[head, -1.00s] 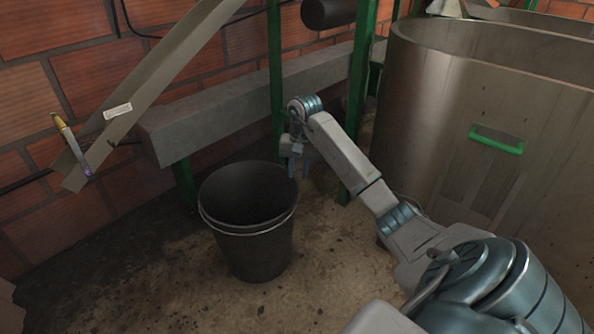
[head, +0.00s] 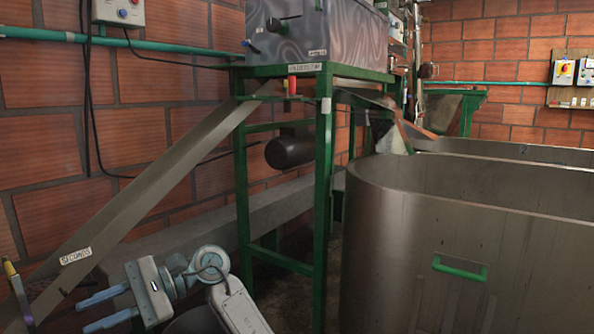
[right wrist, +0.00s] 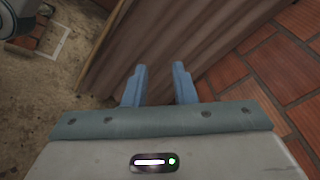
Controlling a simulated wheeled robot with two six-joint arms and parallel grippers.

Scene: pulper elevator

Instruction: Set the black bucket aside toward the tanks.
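The black bucket (head: 195,321) shows only as a dark sliver at the bottom edge of the head view, mostly cut off and hidden by my right arm. My right gripper (head: 84,311) is at the lower left of the head view, pointing left, fingers apart and empty. The right wrist view also shows its two fingers (right wrist: 160,84) apart with nothing between them. The bucket cannot be made out in that view. The large grey tank (head: 395,235) with a green handle stands at the right, with another tank rim (head: 520,150) behind it. My left gripper is not in view.
A slanted metal chute (head: 150,195) runs down along the brick wall to the lower left, near my right gripper. A green frame (head: 322,190) carries a grey machine (head: 320,35). A long low ledge (head: 285,205) runs behind it.

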